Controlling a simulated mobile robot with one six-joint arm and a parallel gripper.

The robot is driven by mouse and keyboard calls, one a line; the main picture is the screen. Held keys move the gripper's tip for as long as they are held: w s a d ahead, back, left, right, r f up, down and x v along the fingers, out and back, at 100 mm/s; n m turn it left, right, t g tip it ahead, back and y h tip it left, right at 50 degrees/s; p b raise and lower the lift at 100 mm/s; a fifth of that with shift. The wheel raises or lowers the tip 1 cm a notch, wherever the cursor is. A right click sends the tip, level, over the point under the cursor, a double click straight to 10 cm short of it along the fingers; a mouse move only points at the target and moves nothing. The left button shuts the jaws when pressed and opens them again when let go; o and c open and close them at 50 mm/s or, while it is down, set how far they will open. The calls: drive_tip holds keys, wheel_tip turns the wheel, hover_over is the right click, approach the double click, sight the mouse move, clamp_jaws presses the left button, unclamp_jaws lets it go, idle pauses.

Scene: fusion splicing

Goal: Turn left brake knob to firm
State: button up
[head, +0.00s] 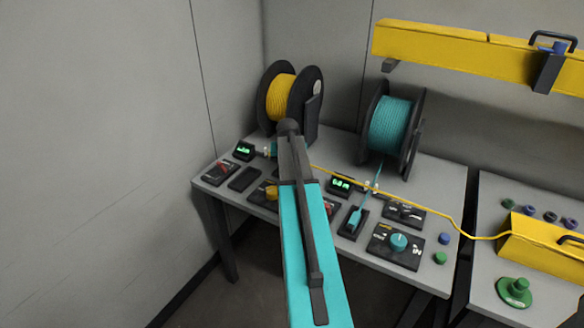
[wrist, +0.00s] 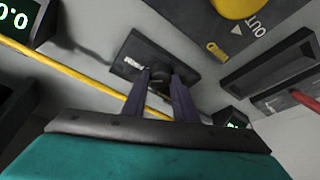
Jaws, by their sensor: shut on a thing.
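In the wrist view, a dark knob (wrist: 160,72) sits on a small black plate (wrist: 186,68) with a white label. The two dark fingers of my gripper (wrist: 162,82) are shut on the knob, one on each side. The knob's pointer and most of the label are too small or hidden to read, so its setting cannot be told. In the head view, my teal arm covers the gripper and the knob. The yellow-wound spool (head: 281,98) stands behind the arm's end, and the teal-wound spool (head: 389,125) stands to the right.
A yellow fibre (wrist: 65,70) passes close to the gripper. A yellow knob (wrist: 235,7) on a panel marked OUT lies nearby. Green displays (head: 244,151), a red-pointer meter (head: 219,173) and a teal knob (head: 398,242) crowd the bench. A yellow beam (head: 450,48) hangs at the upper right.

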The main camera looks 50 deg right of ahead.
drive_tip(key=shift+w+a+f+m+g, duration=0.1)
drive_tip(key=shift+a+m+g, duration=0.1)
drive_tip(key=shift+m, duration=0.4)
drive_tip(key=shift+a+m+g, duration=0.15)
drive_tip(key=shift+m+g, duration=0.05)
drive_tip(key=shift+m, duration=0.4)
drive_tip(key=o, duration=1)
drive_tip(key=shift+a, duration=0.1)
drive_tip(key=shift+r, duration=0.2)
drive_tip(key=shift+r+h+b, duration=0.3)
drive_tip(key=shift+r+b, duration=0.05)
drive_tip(key=shift+r, duration=0.05)
drive_tip(key=shift+b+v, duration=0.95)
drive_tip(key=shift+v, duration=5.4)
